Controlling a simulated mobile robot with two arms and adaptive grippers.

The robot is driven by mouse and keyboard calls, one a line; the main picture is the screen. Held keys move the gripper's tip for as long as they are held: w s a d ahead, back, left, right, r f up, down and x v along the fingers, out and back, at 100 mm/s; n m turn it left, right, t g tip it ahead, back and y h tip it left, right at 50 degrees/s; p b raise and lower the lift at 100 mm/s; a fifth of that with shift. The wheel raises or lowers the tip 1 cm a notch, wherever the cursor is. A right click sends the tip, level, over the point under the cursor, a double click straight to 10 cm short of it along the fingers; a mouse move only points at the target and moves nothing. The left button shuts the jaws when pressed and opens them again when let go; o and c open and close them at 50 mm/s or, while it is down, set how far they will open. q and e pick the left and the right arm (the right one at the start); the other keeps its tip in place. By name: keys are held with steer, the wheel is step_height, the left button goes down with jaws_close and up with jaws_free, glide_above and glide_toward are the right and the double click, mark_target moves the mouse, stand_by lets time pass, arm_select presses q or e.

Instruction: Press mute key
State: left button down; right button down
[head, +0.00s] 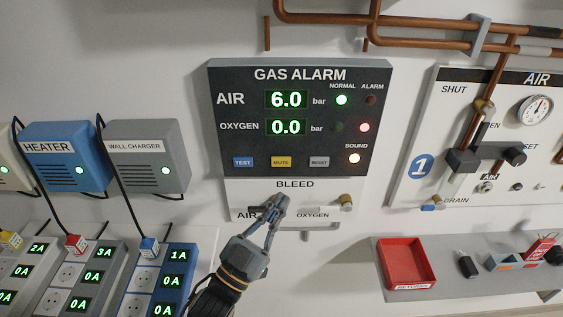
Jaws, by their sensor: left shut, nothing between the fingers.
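The gas alarm panel (238,104) is on the wall in the middle of the head view. Its yellow mute key (281,162) sits between the blue test key (243,162) and the grey reset key (319,162). The air display reads 6.0 bar with a green normal lamp. The oxygen display reads 0.0 bar with a red alarm lamp (365,127). The sound lamp (354,158) is lit. My left gripper (280,203) is shut and empty, in front of the bleed plate, below the mute key in the picture. My right gripper is not in view.
The white bleed plate (318,192) below the panel has a brass-coloured valve (346,200). Left are a blue heater box (68,160), a grey wall charger (150,158) and socket strips. Right are an air panel (440,110) with valves, and a shelf with a red tray (405,262).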

arm_select(q)
steer(key=b, duration=0.2)
glide_toward(287, 158)
steer(key=w+d+r, duration=0.1)
steer(key=d+r, duration=0.2)
steer(key=shift+w+d+f, duration=0.1)
steer(key=shift+w+d, duration=0.1)
steer(key=shift+w, duration=0.7)
steer(key=shift+w, duration=0.2)
stand_by(0.4)
steer(key=shift+w, duration=0.25)
steer(key=shift+w+b, duration=0.3)
steer(key=shift+b, duration=0.05)
stand_by(0.7)
steer(key=shift+s, duration=0.15)
steer(key=shift+s+p, duration=0.35)
steer(key=shift+s, duration=0.3)
